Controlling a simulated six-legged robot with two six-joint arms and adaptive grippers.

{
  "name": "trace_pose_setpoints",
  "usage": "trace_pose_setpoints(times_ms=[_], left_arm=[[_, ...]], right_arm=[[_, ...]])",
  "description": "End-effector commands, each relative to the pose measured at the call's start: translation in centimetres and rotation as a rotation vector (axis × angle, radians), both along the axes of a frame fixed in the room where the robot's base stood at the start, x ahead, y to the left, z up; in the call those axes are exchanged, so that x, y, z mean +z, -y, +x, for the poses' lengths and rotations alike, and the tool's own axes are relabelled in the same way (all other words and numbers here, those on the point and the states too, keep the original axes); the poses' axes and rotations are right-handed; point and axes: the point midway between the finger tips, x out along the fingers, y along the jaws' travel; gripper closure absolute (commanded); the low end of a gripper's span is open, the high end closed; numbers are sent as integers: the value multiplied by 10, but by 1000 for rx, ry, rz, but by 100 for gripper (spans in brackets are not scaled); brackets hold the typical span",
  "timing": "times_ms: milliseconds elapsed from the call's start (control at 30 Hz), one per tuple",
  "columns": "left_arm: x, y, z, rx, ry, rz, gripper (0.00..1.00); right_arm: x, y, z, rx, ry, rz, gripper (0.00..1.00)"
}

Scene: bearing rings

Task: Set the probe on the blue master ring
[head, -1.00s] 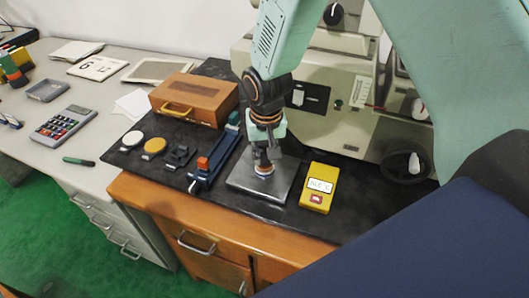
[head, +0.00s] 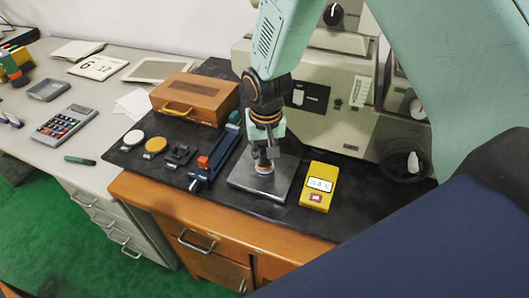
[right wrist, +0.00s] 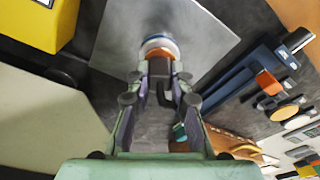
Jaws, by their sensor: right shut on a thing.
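My right gripper (head: 264,160) points down over the steel plate (head: 238,177). It is shut on a small dark piece that I take for the probe (right wrist: 164,92), mostly hidden between the fingers. The blue master ring (head: 264,171), a small blue and white round piece, is on the plate right under the fingertips. In the right wrist view the ring (right wrist: 158,42) shows just past the fingertips (right wrist: 160,72), with an orange-brown part between. I cannot tell whether the probe touches the ring. The yellow meter (head: 318,187) has a lit display. My left gripper is not in view.
The blue fixture with an orange block (head: 204,163) stands close left of the plate. White (head: 133,138) and yellow (head: 155,145) discs lie farther left. A wooden case (head: 194,97) is behind, and a large machine (head: 320,110) stands at the back.

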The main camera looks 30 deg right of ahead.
Motion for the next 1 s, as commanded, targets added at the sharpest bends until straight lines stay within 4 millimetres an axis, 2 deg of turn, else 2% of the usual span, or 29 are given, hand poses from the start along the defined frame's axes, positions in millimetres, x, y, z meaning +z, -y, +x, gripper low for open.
trace_pose_setpoints(times_ms=[667, 700, 1000], left_arm=[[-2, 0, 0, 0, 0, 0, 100], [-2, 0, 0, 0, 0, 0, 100], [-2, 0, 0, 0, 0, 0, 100]], right_arm=[[-6, 0, 0, 0, 0, 0, 100], [-6, 0, 0, 0, 0, 0, 79], [-6, 0, 0, 0, 0, 0, 54]])
